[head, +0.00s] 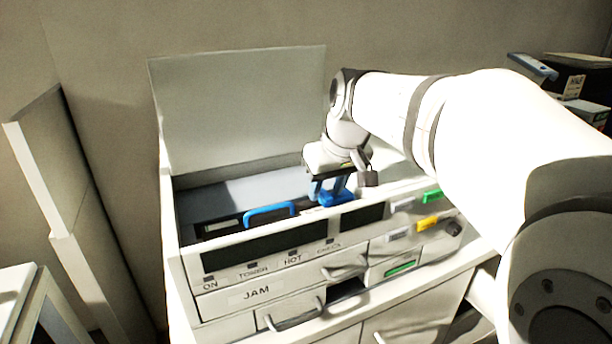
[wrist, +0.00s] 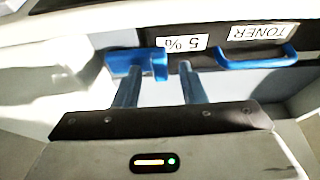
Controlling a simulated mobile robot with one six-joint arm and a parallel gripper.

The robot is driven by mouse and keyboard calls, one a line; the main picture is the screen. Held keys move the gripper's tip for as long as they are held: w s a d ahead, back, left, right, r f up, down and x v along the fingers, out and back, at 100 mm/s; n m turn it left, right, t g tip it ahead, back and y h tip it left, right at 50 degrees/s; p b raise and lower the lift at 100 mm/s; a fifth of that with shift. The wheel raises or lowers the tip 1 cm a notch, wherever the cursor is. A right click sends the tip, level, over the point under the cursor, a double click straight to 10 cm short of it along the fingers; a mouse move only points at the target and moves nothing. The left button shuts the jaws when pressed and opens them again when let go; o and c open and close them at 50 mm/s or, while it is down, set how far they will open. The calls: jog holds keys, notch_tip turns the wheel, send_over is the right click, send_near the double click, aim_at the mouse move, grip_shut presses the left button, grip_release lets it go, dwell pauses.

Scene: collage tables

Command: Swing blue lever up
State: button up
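The blue lever (head: 342,198) is inside the open-topped machine, just behind its front panel. In the wrist view the blue lever (wrist: 152,60) is a chunky bar beside an upside-down "5%" label. My gripper (head: 332,192) reaches down into the machine at the lever. In the wrist view my gripper (wrist: 160,75) has its two blue-grey fingers spread apart. The left finger overlaps the lever, and the right finger is just past its right end, with a gap showing. I cannot tell whether either finger touches the lever. My gripper hides part of the lever in the head view.
A blue loop handle (head: 268,210) stands left of the lever, by the TONER label (wrist: 262,33) in the wrist view. The raised lid (head: 240,105) stands behind. The front panel has green (head: 432,196) and yellow (head: 428,223) buttons and a JAM drawer (head: 256,294).

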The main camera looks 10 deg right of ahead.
aim_at(326, 190)
jog(key=shift+c, duration=0.4)
grip_shut()
jog(key=shift+d+r, duration=0.1)
jog(key=shift+r, duration=0.05)
jog(key=shift+w+d+r+m+y+p, duration=0.15)
jog(key=shift+d+r+m+y+p, duration=0.25)
jog(key=shift+y, duration=0.6)
jog(key=y, duration=0.1)
jog(key=d+r+y, duration=0.1)
jog(key=shift+w+d+g+y, duration=0.2)
jog(key=shift+g+y, duration=0.1)
jog(key=shift+g, duration=0.1)
jog(key=shift+w+d+r+m+g+y, duration=0.1)
jog(key=shift+d+m+g+y, duration=0.2)
jog(key=shift+y, duration=0.35)
jog(key=shift+w+d+r+m+t+y, duration=0.1)
jog(key=shift+d+y, duration=0.3)
jog(key=shift+y, duration=0.2)
jog(key=shift+w+d+r+m+g+y, duration=0.1)
jog(key=shift+d+m+g+y, duration=0.2)
jog(key=shift+y, duration=0.35)
jog(key=shift+d, duration=0.1)
